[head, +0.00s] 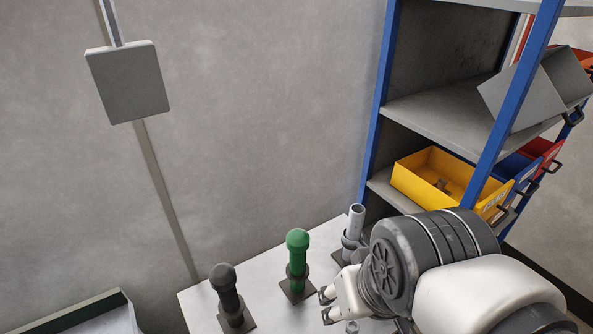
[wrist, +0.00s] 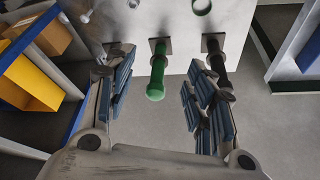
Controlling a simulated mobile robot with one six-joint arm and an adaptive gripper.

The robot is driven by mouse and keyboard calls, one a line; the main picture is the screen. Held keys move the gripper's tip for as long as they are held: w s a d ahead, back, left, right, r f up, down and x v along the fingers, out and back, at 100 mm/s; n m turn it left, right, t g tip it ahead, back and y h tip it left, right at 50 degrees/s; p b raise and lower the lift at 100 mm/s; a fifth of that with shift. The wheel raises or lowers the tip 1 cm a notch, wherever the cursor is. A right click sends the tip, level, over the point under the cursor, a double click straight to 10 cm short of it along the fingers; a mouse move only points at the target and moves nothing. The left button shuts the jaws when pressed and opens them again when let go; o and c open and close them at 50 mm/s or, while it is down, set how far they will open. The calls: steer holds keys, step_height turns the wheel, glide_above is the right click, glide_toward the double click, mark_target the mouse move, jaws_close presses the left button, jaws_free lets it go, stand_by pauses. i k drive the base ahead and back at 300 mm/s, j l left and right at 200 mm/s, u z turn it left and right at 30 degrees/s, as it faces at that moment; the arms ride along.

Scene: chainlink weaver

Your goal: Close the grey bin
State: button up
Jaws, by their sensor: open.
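A grey box-like bin (head: 525,98) sits tilted on the middle shelf at the upper right of the head view. A dark handle shows at its right end, and its inside is hidden from this angle. I cannot make out the grey bin in the wrist view. My gripper (head: 326,305) is low in the head view, over the white table and well below and left of the grey bin. In the wrist view my gripper (wrist: 158,70) has its padded fingers wide apart. The green post shows between them, and nothing is held.
A blue-framed shelf rack (head: 440,118) holds yellow (head: 420,181), blue (head: 517,168) and red (head: 545,150) bins below. Green (head: 297,250), black (head: 228,290) and grey (head: 355,222) posts stand upright on the table (head: 265,310). A grey wall panel (head: 128,82) hangs at left.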

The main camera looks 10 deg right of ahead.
mark_target(561, 83)
steer(key=k+l+z, duration=0.3)
steer(key=l, duration=0.25)
steer(key=l+z, duration=0.25)
steer(key=l, duration=0.35)
steer(key=l+z, duration=0.3)
steer(key=l, duration=0.3)
steer(key=i+l+u, duration=0.3)
steer(key=i+l, duration=0.15)
